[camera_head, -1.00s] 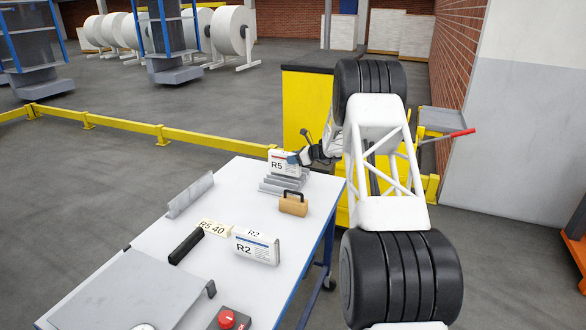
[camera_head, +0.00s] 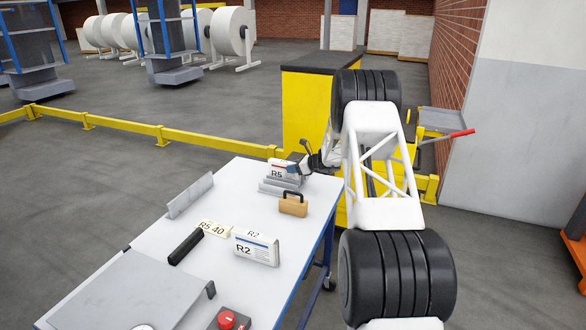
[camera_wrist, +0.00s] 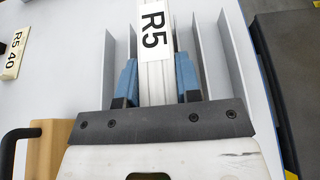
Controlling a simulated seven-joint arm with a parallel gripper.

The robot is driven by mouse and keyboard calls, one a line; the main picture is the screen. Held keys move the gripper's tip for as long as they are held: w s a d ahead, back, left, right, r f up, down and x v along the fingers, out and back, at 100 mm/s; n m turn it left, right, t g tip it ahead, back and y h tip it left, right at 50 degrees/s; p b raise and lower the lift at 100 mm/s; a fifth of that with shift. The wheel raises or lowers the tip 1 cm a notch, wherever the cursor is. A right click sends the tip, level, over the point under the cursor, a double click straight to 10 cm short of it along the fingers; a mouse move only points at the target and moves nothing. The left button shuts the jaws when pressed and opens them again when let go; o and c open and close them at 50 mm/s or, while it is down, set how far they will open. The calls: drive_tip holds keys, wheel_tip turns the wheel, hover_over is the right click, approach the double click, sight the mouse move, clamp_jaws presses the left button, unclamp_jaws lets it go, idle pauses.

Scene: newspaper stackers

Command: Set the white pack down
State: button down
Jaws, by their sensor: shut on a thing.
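A white pack labelled R5 (camera_head: 279,173) stands upright at the grey finned rack (camera_head: 272,191) on the far end of the table. My gripper (camera_head: 299,167) is shut on this pack from its right side. In the wrist view the blue fingers of my gripper (camera_wrist: 157,82) press on both sides of the white pack (camera_wrist: 154,75). The pack lies between the upright fins of the rack (camera_wrist: 209,50), in line with them. Its lower edge is hidden, so I cannot tell whether it touches the rack's base.
A tan block with a black handle (camera_head: 293,205) stands close in front of the rack. Another white pack labelled R2 (camera_head: 256,248), an R5 40 plate (camera_head: 215,227), a black bar (camera_head: 186,246) and a grey upright plate (camera_head: 190,196) are on the white table (camera_head: 165,262).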

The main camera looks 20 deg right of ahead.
drive_tip(key=shift+f, duration=0.1)
drive_tip(key=c, duration=0.8)
unclamp_jaws()
drive_tip(key=shift+s+d+r, duration=0.15)
drive_tip(key=shift+r, duration=0.05)
drive_tip(key=v, duration=1.1)
drive_tip(key=shift+s+d, duration=0.25)
